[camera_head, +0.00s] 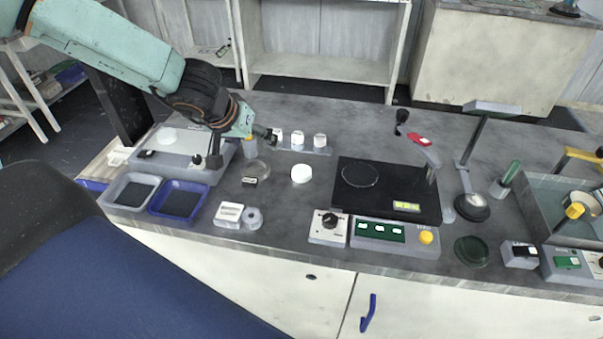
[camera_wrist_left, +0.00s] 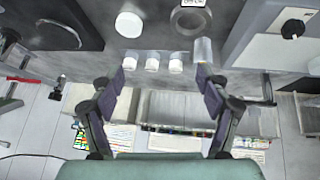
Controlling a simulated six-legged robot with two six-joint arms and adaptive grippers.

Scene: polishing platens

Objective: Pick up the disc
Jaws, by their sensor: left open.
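A white round disc (camera_head: 301,173) lies flat on the grey bench, left of the black platen unit; it also shows near the top of the left wrist view (camera_wrist_left: 129,24). My left gripper (camera_head: 262,134) is open and empty above the back of the bench, behind and left of the white disc. In the left wrist view its two fingers (camera_wrist_left: 160,78) are spread wide with nothing between them. A clear thin disc (camera_head: 360,174) lies on the black platen (camera_head: 385,200), and a dark green disc (camera_head: 471,251) lies at the front right. My right gripper is not in view.
Small white-topped pots (camera_head: 298,138) stand in a row near my left gripper. Two blue and grey trays (camera_head: 180,213) sit front left. A lamp stand (camera_head: 470,150) rises at right. Bare bench surrounds the white disc.

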